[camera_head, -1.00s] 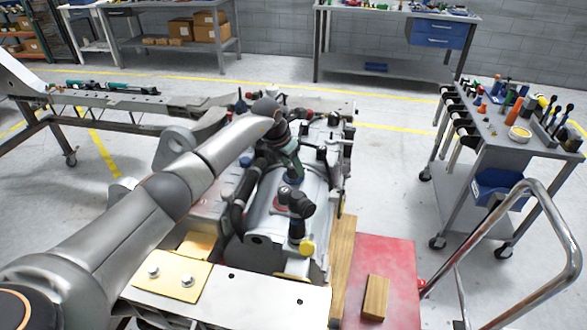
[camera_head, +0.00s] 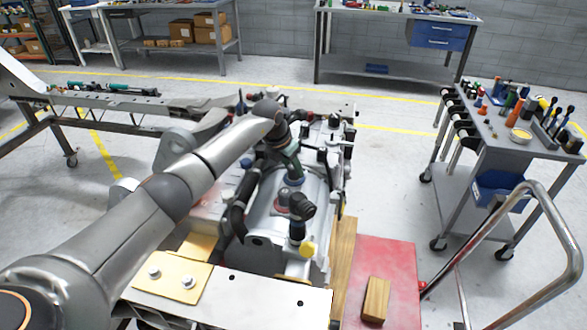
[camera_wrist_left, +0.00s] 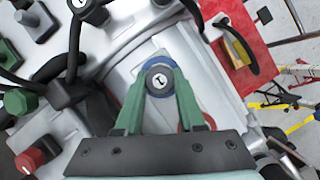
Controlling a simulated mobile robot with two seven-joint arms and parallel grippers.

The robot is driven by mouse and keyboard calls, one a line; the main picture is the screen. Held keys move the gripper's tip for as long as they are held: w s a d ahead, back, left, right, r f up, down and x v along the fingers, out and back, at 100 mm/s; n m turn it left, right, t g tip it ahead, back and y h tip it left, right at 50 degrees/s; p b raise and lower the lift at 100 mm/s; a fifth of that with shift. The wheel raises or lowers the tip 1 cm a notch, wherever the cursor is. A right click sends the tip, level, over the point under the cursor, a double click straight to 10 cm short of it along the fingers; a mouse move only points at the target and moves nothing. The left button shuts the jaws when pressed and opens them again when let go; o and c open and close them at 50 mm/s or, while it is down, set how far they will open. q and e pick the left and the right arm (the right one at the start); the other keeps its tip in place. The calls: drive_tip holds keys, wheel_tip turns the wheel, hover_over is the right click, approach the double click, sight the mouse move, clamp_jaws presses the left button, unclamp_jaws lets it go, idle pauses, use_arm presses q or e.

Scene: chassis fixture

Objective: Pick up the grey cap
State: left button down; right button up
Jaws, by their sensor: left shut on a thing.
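The grey cap (camera_wrist_left: 159,79) is a dark round cap with a white mark on its top. In the left wrist view it sits between the green fingers of my left gripper (camera_wrist_left: 158,74), which are shut on it. A blue ring (camera_wrist_left: 154,63) shows around and behind the cap. In the head view my left gripper (camera_head: 292,172) points down over the middle of the grey metal engine-like assembly (camera_head: 270,215). The cap is hard to make out there behind the fingers. Whether it is clear of the surface below cannot be told. My right gripper is not in view.
Black hoses and fittings (camera_head: 300,205) and a yellow cap (camera_head: 307,249) stand close by on the assembly. A red board (camera_head: 395,265) with a wooden block (camera_head: 376,299) lies at front right. A tool cart (camera_head: 520,150) stands right, beside a chrome handrail (camera_head: 560,230).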

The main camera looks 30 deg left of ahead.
use_arm(q)
drive_tip(key=shift+r, duration=0.15)
drive_tip(key=shift+w+r, duration=0.1)
drive_tip(key=shift+r, duration=0.15)
wheel_tip(320, 180, up, 2)
drive_tip(key=shift+r+b, duration=0.1)
drive_tip(key=shift+b, duration=0.4)
drive_tip(key=s+a+r+b, duration=0.2)
drive_tip(key=s+a+r, duration=0.3)
drive_tip(key=s+r, duration=0.5)
drive_tip(key=s, duration=0.3)
drive_tip(key=shift+s, duration=0.15)
drive_tip(key=shift+s, duration=0.1)
